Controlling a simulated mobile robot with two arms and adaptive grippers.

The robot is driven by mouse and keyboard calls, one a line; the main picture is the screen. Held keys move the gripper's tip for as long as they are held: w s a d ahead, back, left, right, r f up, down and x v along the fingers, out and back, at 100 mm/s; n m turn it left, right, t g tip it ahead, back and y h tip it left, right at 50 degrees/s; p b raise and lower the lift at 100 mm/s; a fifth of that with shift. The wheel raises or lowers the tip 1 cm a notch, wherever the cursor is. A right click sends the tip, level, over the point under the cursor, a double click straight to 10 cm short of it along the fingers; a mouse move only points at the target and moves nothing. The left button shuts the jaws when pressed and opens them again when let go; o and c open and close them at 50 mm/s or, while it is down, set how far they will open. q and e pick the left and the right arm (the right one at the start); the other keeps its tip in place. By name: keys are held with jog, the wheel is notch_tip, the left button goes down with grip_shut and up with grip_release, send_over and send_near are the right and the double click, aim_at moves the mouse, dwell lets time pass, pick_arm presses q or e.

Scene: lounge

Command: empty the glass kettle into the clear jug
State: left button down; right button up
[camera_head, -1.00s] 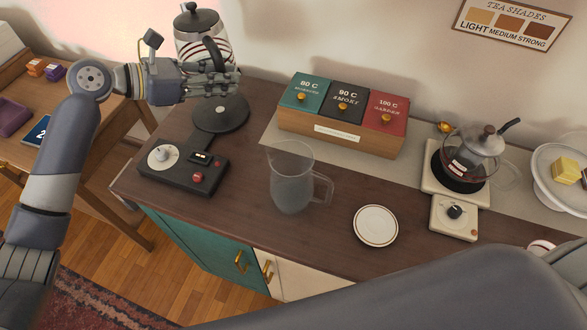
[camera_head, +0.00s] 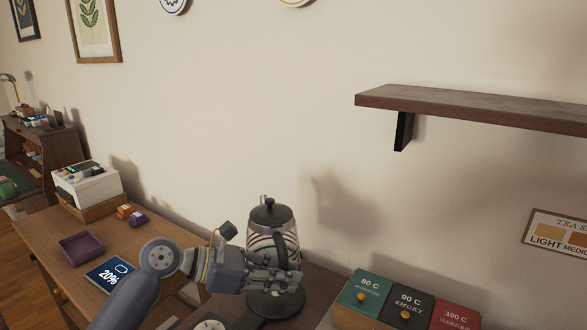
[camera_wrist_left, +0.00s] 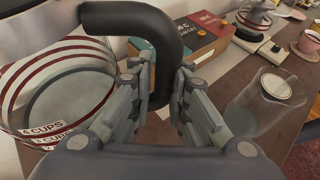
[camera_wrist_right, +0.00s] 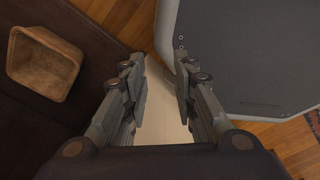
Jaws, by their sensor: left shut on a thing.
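The glass kettle (camera_head: 259,240) has a black lid, red and white stripes and a black handle. My left gripper (camera_head: 287,281) is shut on that handle. The kettle looks upright above a round black base (camera_head: 275,303). In the left wrist view, the handle (camera_wrist_left: 158,55) passes between the fingers and the striped glass (camera_wrist_left: 62,88) is at the left. How much liquid it holds is unclear. The clear jug (camera_wrist_left: 262,112) stands on the wooden counter to the right, apart from the kettle. My right gripper (camera_wrist_right: 160,92) is open and empty in the right wrist view.
The tea boxes (camera_head: 408,303) stand right of the kettle, with a wall shelf (camera_head: 470,108) above. A side table (camera_head: 50,240) with a purple tray (camera_head: 82,249) is at the left. A brown container (camera_wrist_right: 43,65) lies below my right gripper.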

pick_arm(q)
jog(key=s+a+f+n+t+y, duration=0.1)
jog(key=s+a+f+n+t, duration=0.1)
jog(key=s+a, duration=0.6)
jog(key=s+a+f+n+t+y, duration=0.1)
jog(key=s+a+f+n+t, duration=0.1)
jog(key=s+a, duration=0.6)
jog(key=shift+s+a+f+t, duration=0.25)
jog(key=shift+a+f, duration=0.3)
jog(key=shift+a, duration=0.35)
